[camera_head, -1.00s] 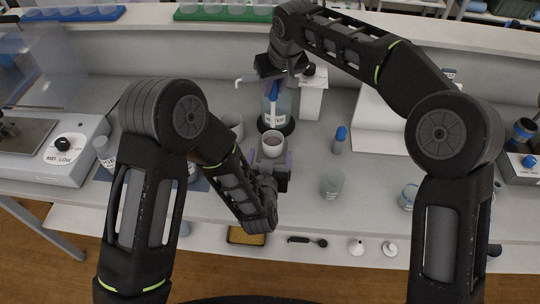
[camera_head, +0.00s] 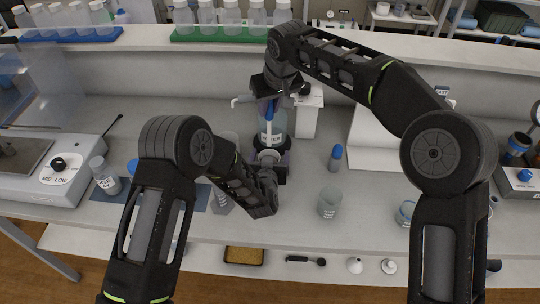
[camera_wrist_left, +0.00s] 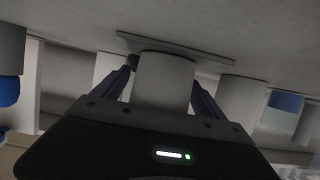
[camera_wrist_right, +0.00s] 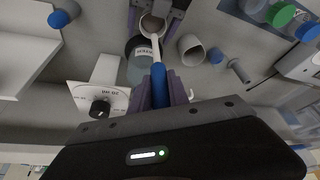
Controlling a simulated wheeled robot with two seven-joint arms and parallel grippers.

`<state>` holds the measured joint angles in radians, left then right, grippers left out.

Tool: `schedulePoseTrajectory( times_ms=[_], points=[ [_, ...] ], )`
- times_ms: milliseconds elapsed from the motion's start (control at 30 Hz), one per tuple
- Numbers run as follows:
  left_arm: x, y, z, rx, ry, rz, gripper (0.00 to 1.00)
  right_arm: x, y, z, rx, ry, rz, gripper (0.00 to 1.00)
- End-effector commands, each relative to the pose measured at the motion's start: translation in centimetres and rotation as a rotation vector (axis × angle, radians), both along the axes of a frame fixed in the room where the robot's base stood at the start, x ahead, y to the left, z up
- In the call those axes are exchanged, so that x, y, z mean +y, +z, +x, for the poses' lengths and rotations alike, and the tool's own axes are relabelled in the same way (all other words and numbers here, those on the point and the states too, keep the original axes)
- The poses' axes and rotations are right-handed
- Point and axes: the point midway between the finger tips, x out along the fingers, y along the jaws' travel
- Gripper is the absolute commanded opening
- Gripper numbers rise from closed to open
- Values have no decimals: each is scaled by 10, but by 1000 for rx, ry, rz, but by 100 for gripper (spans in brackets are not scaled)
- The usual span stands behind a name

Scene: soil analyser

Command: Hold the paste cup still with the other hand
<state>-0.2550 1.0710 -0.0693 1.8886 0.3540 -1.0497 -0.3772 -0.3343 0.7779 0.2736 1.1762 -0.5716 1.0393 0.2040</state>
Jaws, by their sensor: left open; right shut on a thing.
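The pale paste cup (camera_head: 267,157) stands on the bench, partly hidden in the head view. In the left wrist view the cup (camera_wrist_left: 165,80) is between the fingers of my left gripper (camera_wrist_left: 163,88), which is open with a finger on each side. In the head view my left gripper (camera_head: 270,166) is low at the cup. My right gripper (camera_head: 270,100) is shut on a blue-handled spatula (camera_wrist_right: 158,84) above the cup. The spatula's pale end reaches to the cup's mouth in the right wrist view (camera_wrist_right: 151,22); I cannot tell how deep it goes.
A labelled water bottle (camera_head: 275,128) stands just behind the cup. A clear beaker (camera_head: 329,203) and a blue-capped bottle (camera_head: 335,158) stand to the right. A device with a dial (camera_head: 55,170) is at the left. A brown tray (camera_head: 244,256) lies on the front ledge.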

Motion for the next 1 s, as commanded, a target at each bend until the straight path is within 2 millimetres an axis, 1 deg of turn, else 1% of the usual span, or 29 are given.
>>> schedulePoseTrajectory(
  times_ms=[300,1000],
  points=[
    [0,-1,2,0,1,0,82,0,0,0,-1,0,0,0],
    [0,-1,2,0,1,0,25,0,0,0,0,0,0,0]
  ],
)
